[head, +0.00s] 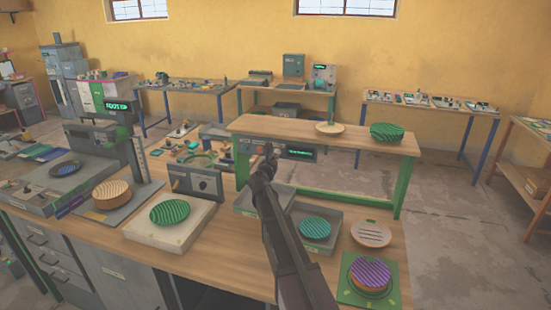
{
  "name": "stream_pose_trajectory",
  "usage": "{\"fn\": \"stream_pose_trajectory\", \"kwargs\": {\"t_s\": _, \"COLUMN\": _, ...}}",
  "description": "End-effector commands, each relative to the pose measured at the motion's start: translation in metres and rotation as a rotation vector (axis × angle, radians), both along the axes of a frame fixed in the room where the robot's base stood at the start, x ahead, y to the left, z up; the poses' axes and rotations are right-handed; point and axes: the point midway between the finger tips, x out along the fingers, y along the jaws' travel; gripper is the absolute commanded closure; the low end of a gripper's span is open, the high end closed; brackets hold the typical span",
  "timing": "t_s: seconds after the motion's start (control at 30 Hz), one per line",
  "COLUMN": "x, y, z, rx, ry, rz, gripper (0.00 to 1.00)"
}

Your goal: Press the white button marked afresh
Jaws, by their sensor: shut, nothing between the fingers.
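My gripper (270,155) is shut and empty. Its tip is in front of a dark control panel (292,153) on the front of the raised wooden shelf. Small controls show at the panel's left end beside the gripper, too small to read. I cannot make out a white button marked afresh, and the gripper covers part of the panel. I cannot tell whether the gripper touches the panel.
My arm crosses the wooden workbench (230,250). A grey box with a dial (195,182) and a green striped disc (169,212) are left. A grey tray (333,222) and a purple striped disc (371,273) are right.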

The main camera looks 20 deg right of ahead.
Motion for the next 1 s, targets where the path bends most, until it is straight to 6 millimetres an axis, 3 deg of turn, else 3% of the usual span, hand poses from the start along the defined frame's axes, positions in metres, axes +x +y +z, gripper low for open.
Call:
{"fn": "stream_pose_trajectory", "kwargs": {"t_s": 0.6, "x": -0.081, "y": 0.063, "z": 0.0, "rx": 0.005, "ry": -0.003, "rz": 0.003, "gripper": 1.0}}
{"fn": "stream_pose_trajectory", "kwargs": {"t_s": 1.0, "x": -0.103, "y": 0.079, "z": 0.0, "rx": 0.005, "ry": -0.003, "rz": 0.001, "gripper": 1.0}}
